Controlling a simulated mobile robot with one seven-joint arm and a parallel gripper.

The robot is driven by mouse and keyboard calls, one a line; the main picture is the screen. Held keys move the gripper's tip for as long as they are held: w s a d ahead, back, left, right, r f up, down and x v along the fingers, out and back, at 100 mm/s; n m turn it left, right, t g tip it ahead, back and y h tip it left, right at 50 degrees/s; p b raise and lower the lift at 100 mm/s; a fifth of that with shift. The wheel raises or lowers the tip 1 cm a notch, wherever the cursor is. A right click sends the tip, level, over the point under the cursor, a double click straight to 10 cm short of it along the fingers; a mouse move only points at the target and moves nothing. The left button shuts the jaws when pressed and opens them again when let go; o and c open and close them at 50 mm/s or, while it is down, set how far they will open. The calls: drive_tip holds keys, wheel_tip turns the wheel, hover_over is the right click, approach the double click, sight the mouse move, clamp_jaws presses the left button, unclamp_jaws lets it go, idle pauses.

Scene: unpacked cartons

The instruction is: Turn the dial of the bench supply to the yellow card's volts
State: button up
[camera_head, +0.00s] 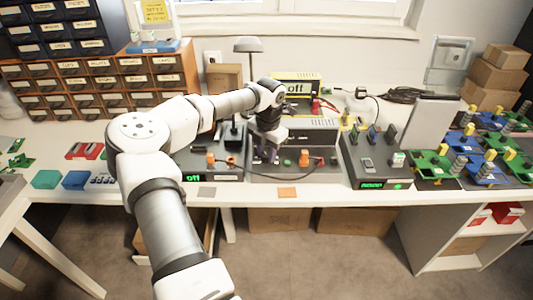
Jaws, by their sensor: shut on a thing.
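The yellow card (154,11) stands at the back left above the drawer cabinets; its writing is too small to read. A dark bench unit (272,178) stands at the middle of the table's front, with a green button and an orange knob on its panel. My gripper (267,157) points down at this unit, left of the green button. Its fingers are shut on the dial, which they hide almost wholly. I cannot read a dial setting or volts from here.
A unit to the left has a green display (193,178) reading "off". A unit to the right has a lit green display (371,184). A yellow-topped box (296,87) marked "off" stands behind. Cables and circuit boards (432,165) crowd the table.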

sight(266, 156)
drive_tip(key=m, duration=0.3)
drive_tip(key=shift+m+b, duration=0.35)
drive_tip(key=shift+m, duration=0.05)
drive_tip(key=shift+r+m, duration=0.1)
drive_tip(key=shift+m, duration=1.8)
drive_tip(key=o, duration=1)
drive_tip(key=shift+c, duration=0.2)
drive_tip(key=shift+r+b, duration=0.1)
drive_tip(key=shift+b, duration=0.2)
wheel_tip(266, 156, up, 14)
drive_tip(key=b, duration=0.2)
drive_tip(key=shift+s+f, duration=0.2)
drive_tip(key=shift+s, duration=0.15)
